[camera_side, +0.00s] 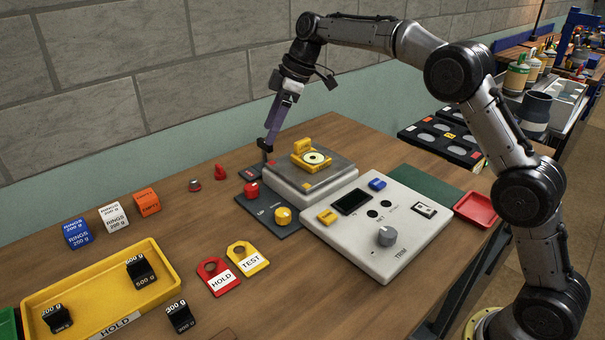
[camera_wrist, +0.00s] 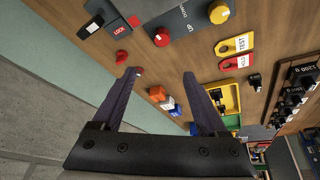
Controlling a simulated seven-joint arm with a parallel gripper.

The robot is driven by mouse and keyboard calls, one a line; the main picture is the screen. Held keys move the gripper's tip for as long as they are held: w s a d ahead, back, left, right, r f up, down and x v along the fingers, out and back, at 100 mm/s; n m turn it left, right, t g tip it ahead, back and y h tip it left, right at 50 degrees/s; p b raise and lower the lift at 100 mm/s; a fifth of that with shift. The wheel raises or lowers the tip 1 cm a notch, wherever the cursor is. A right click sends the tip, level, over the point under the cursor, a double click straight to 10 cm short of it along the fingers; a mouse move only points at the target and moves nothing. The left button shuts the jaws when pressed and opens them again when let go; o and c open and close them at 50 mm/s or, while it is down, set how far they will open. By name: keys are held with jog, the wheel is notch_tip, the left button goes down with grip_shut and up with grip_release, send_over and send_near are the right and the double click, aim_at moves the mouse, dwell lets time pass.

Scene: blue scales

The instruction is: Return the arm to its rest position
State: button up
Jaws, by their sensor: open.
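My gripper (camera_side: 267,146) is at the end of the raised arm, pointing down just behind the left side of the scale (camera_side: 312,178). In the wrist view my gripper (camera_wrist: 161,74) has its two purple fingers spread wide, with nothing held between them. In the side view I cannot tell whether the fingertips touch anything. A yellow piece with a round pale disc (camera_side: 313,158) sits on the scale's plate. The scale stands beside a pale control box (camera_side: 375,228) with a grey TRIM knob (camera_side: 386,236).
Blue, white and orange cubes (camera_side: 147,202) stand left on the table. A yellow HOLD tray (camera_side: 60,289) holds black weights; another weight (camera_side: 180,317) lies outside it. HOLD and TEST tags (camera_side: 247,257) lie mid-table. A red tray (camera_side: 476,209) is at right. A brick wall (camera_side: 120,70) rises behind.

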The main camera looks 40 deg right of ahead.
jog(key=s+d+r+t, duration=0.1)
jog(key=s+r+t, duration=0.1)
jog(key=s+r, duration=1.25)
jog(key=s+d+f+m+t+h, duration=0.15)
jog(key=s+m, duration=0.25)
jog(key=s, duration=1.1)
jog(key=s+d+f+m+h, duration=0.1)
jog(key=s+d+f+m, duration=0.1)
jog(key=s+f, duration=0.4)
jog(key=s+d+f+m+h, duration=0.1)
jog(key=s+f+m, duration=0.4)
jog(key=s+f, duration=0.2)
notch_tip(320, 180, down, 2)
jog(key=shift+d+g, duration=0.35)
jog(key=shift+g, duration=0.1)
